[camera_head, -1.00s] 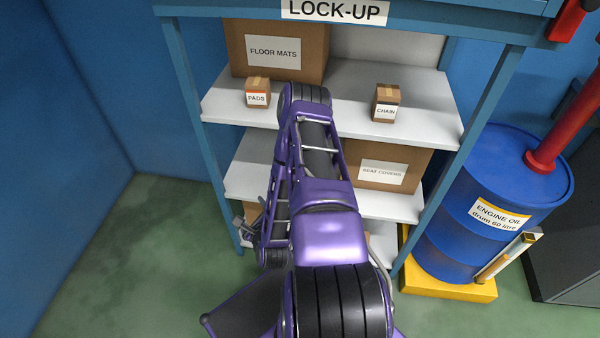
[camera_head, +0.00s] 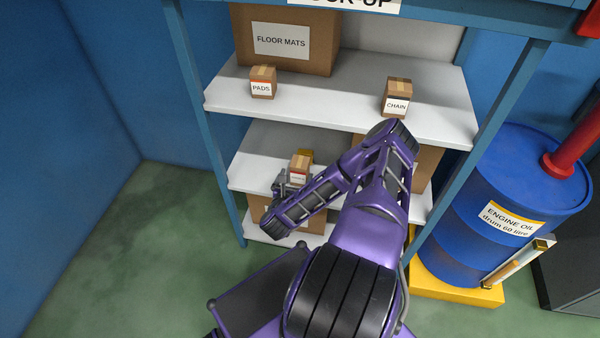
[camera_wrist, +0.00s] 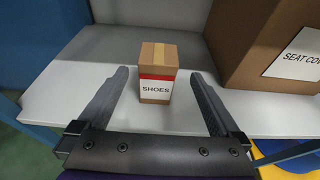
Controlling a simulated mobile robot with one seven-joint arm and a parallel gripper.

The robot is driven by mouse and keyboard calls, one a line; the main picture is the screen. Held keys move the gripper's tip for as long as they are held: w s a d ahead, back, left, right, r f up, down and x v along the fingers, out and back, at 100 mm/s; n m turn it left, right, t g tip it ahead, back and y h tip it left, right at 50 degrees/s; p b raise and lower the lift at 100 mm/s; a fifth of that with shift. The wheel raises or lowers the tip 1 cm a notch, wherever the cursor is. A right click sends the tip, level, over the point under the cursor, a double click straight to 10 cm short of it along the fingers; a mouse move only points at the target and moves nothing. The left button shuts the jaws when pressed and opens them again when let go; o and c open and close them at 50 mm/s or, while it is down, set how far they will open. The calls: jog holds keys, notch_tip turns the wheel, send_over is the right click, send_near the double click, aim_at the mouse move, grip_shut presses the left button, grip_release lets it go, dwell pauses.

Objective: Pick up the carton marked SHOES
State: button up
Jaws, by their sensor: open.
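The carton marked SHOES (camera_wrist: 157,82) is a small brown box with a red band and white label. It stands upright on the middle shelf (camera_wrist: 75,88), near its front edge. In the head view the small carton (camera_head: 299,168) on that shelf is partly hidden by my arm. My gripper (camera_wrist: 156,82) is open, with one finger on each side of the carton and a gap visible on both sides. The fingertips reach about level with the carton, and I cannot tell any contact. In the head view my gripper (camera_head: 290,182) is at the shelf front.
A large SEAT COVERS box (camera_wrist: 275,45) stands close to the right of the SHOES carton. The shelf to the left is clear. PADS (camera_head: 263,82), CHAIN (camera_head: 397,97) and FLOOR MATS (camera_head: 283,40) boxes are on the shelf above. A blue oil drum (camera_head: 465,245) stands at right.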

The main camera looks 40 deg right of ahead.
aim_at(300, 163)
jog(key=b+x, duration=0.1)
jog(key=x, duration=0.7)
jog(key=shift+w+a+r, duration=0.1)
grip_shut()
dwell(0.4)
